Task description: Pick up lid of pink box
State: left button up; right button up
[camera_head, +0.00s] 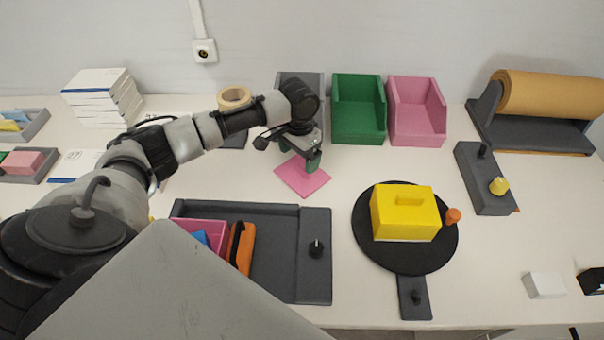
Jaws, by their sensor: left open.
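The pink lid (296,181) lies flat on the white table as a thin square plate. My left gripper (313,163) is open and points down over the lid's upper right part, hiding some of it. I cannot tell whether the fingertips touch the lid. The pink box (213,227) sits in the dark tray (276,252), with something blue showing inside it. My right gripper is not in view.
An orange case (241,247) stands beside the pink box. Green (360,125) and pink (418,127) open bins stand behind the lid. A yellow block (405,217) sits on a black round board (378,257).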

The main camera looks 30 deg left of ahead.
aim_at(302, 167)
pick_arm(q)
jog(key=f, duration=0.4)
jog(key=shift+w+d+f, duration=0.15)
jog(key=shift+d+f, duration=0.2)
jog(key=c, duration=1)
jog(key=shift+r, duration=0.1)
